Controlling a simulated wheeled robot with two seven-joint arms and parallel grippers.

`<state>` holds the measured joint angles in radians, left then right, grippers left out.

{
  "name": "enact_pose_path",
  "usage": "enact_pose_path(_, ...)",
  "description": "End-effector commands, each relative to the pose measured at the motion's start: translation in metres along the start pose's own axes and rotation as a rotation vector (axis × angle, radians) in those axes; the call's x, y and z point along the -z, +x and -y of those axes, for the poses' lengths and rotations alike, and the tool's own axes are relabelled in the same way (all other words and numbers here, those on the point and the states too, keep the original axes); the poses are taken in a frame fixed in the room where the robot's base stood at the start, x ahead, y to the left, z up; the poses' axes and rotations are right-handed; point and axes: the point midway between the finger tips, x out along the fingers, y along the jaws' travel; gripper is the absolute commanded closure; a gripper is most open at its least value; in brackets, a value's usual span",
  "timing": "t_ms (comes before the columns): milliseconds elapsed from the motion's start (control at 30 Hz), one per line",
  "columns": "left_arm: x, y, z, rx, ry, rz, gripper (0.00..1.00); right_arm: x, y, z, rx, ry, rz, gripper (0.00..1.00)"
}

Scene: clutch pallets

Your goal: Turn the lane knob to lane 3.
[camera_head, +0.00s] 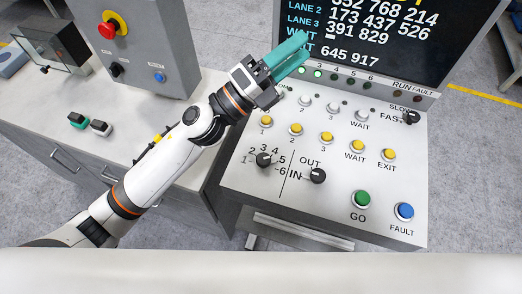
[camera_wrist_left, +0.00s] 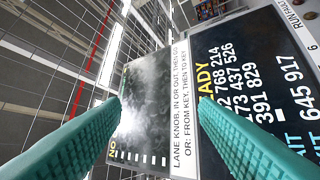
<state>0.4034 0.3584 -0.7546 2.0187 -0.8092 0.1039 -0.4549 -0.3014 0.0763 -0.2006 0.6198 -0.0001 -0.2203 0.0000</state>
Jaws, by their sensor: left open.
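The lane knob (camera_head: 264,160) is a small black knob on the sloped white control panel (camera_head: 240,185), ringed by the numbers 1 to 6. Which number it points at is too small to tell. A second black knob (camera_head: 317,176), marked IN and OUT, sits to its right. My left gripper (camera_head: 292,54), with teal fingers, is above the panel's back edge by the display, well away from the lane knob. In the left wrist view my left gripper (camera_wrist_left: 158,108) is open and empty, facing the display (camera_wrist_left: 255,75). The lane knob is out of that view. My right gripper is not in view.
Yellow buttons (camera_head: 296,129), a green GO button (camera_head: 361,199) and a blue FAULT button (camera_head: 404,211) stand on the panel. The dark display (camera_head: 430,45) rises behind it. A grey box with a red emergency button (camera_head: 107,29) stands on the left bench.

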Motion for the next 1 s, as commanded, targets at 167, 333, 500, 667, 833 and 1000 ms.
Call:
enact_pose_path(167, -0.085, 0.001, -0.003, -0.131, 0.569, 0.676, 0.45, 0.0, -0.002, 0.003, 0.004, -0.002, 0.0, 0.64)
enact_pose_path(333, -0.091, -0.062, 0.051, -0.129, 0.992, 1.319, 0.45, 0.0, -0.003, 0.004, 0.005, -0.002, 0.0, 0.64)
enact_pose_path(500, -0.037, -0.119, 0.084, -0.033, 1.186, 1.785, 0.45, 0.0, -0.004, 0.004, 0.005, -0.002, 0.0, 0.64)
enact_pose_path(667, -0.006, -0.142, 0.09, 0.026, 1.226, 1.969, 0.45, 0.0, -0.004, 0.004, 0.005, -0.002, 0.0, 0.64)
enact_pose_path(833, -0.012, -0.147, 0.099, 0.031, 1.221, 1.99, 0.45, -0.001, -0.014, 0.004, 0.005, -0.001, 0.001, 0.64)
enact_pose_path(1000, -0.032, -0.153, 0.121, 0.029, 1.219, 1.987, 0.45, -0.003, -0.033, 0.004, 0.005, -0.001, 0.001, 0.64)
